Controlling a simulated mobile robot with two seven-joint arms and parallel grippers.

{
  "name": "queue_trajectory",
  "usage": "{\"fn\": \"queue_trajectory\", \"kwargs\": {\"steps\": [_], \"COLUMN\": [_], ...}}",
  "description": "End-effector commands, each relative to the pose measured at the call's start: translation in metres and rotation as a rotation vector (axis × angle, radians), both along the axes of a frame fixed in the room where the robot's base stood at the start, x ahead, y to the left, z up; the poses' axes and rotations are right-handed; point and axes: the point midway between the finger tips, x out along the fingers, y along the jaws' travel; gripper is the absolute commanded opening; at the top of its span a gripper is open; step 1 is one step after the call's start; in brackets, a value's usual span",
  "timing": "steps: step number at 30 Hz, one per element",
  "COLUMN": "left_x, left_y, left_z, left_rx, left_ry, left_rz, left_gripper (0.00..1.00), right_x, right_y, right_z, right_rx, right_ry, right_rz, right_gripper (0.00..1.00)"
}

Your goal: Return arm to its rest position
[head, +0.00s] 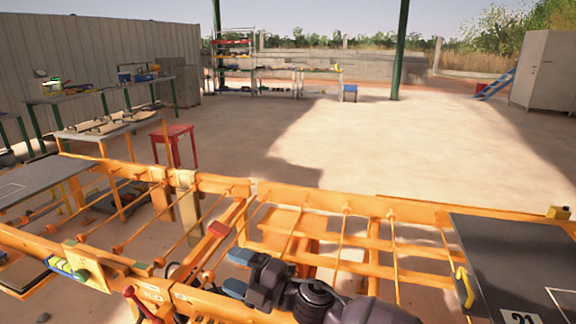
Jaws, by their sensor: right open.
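My right gripper (236,272) shows at the lower middle, with its dark arm coming in from the bottom right. Its two blue fingertips are apart and nothing shows between them. It is over the orange block press frame (330,205), near the red-handled lever (140,303); whether it touches the frame I cannot tell. My left gripper is not in view.
A dark panel marked 21 (500,250) is at the right, with a yellow handle (464,287). A grey panel (40,182) is at the left. A red stool (175,147) and work tables stand behind.

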Motion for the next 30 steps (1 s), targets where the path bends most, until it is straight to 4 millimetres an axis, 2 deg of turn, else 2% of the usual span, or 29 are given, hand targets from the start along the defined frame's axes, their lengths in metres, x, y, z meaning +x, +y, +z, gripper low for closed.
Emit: {"fn": "queue_trajectory", "kwargs": {"steps": [5,10,14,17,23,30], "left_x": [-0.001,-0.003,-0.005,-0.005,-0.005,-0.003], "left_y": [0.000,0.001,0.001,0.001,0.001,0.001], "left_z": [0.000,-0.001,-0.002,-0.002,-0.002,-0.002], "left_rx": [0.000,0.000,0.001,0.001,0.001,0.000], "left_ry": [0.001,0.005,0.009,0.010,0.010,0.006], "left_rz": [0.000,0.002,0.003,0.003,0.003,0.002], "left_gripper": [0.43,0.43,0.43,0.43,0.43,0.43], "right_x": [0.013,0.014,0.004,-0.011,-0.056,-0.132], "right_y": [-0.053,-0.113,-0.160,-0.195,-0.263,-0.336], "right_z": [-0.003,-0.030,-0.059,-0.084,-0.134,-0.189], "right_rx": [0.227,0.382,0.480,0.547,0.670,0.770], "right_ry": [0.277,0.527,0.702,0.825,1.023,1.154], "right_rz": [-0.261,-0.466,-0.603,-0.697,-0.866,-1.065], "right_gripper": [0.70,0.70,0.70,0.70,0.70,0.70]}}
